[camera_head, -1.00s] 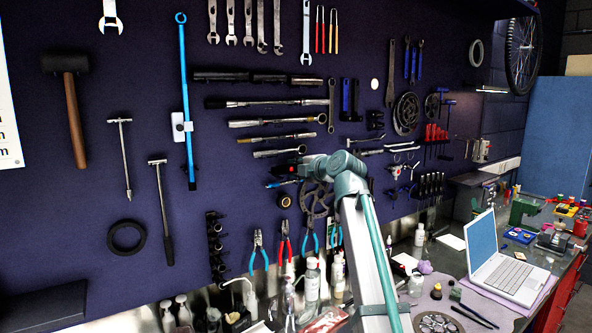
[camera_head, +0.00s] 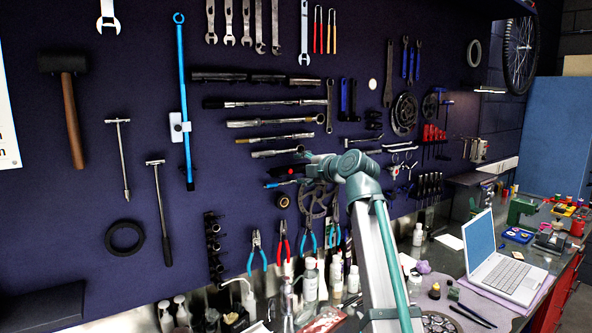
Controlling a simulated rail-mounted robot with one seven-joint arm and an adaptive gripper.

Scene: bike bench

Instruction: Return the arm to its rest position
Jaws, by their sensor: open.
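My arm rises from the bottom of the head view, right of the middle, to a teal elbow joint. From there its far part reaches left in front of the tool wall.
A dark pegboard (camera_head: 100,270) full of hanging tools stands behind the arm. Below it, bottles (camera_head: 310,280) stand along the bench. A laptop (camera_head: 508,272) stands open to the right of my arm. A blue panel (camera_head: 555,135) stands at the far right.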

